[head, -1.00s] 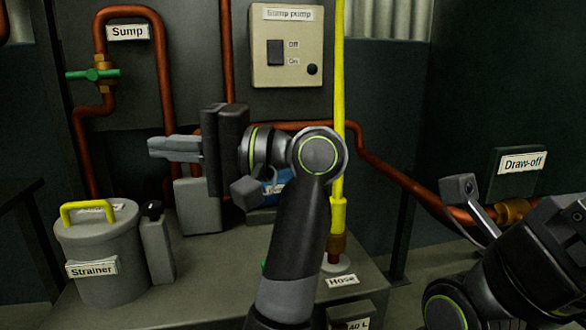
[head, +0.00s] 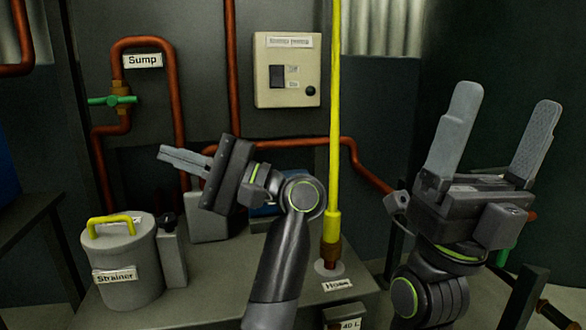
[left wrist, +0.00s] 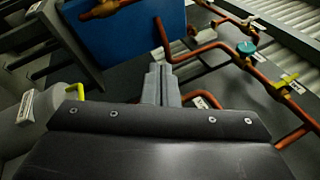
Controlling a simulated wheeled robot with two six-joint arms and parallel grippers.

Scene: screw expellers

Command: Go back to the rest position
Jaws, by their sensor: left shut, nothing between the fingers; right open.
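My left gripper (head: 172,156) is in front of the pipes in the head view, left of the yellow hose. Its grey fingers are together and empty, pointing left and slightly up. The same shut fingers show in the left wrist view (left wrist: 160,80). My right gripper (head: 506,103) stands at the right of the head view, its two grey fingers pointing up and spread wide with nothing between them. Neither gripper is seen touching anything.
The grey Strainer bucket (head: 128,268) with a yellow handle stands on the bench at left. The yellow hose (head: 334,150) rises upright between my arms. Copper pipes (head: 175,100) and the sump pump switch box (head: 288,72) are behind. A blue box (left wrist: 118,38) shows in the left wrist view.

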